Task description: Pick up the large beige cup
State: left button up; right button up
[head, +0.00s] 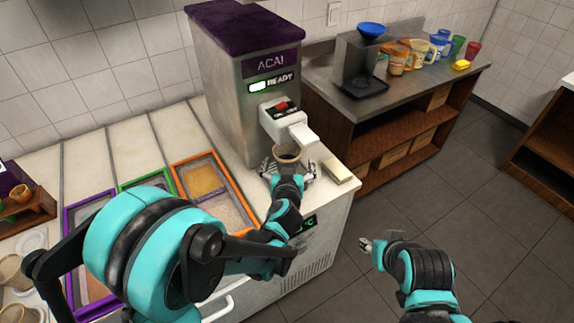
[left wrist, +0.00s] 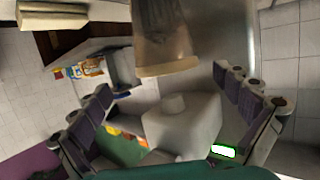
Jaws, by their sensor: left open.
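A beige cup (head: 287,153) with a dark inside stands under the spout of the acai machine (head: 245,95). In the left wrist view the cup (left wrist: 166,40) is at the top centre, with its rim toward the picture's bottom. My left gripper (head: 288,172) is at the cup in the head view, with its fingers spread to either side. In the left wrist view the gripper (left wrist: 163,82) has its two fingers wide apart, with gaps to the cup. My right gripper (head: 372,247) is empty over the floor, away from the counter; its jaw opening is too small to judge.
The machine's white spout (head: 290,125) hangs close above the cup. A pale block (head: 337,170) lies to the right on the counter. Topping trays (head: 205,185) are to the left. More beige cups (head: 12,270) are at the far left. A side table (head: 410,95) holds coloured cups.

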aim_at(287, 147)
pick_arm(q)
jog(key=x, duration=0.2)
jog(key=b+x, duration=0.1)
jog(key=x, duration=0.1)
jog(key=b+x, duration=0.1)
jog(key=x, duration=0.2)
jog(key=shift+s+a+f, duration=0.15)
jog(key=shift+a+f, duration=0.05)
jog(key=shift+a, duration=0.15)
jog(key=shift+s+r, duration=0.1)
jog(key=shift+r, duration=0.05)
jog(key=shift+c, duration=0.6)
jog(key=c, duration=1.8)
jog(key=shift+r, duration=0.1)
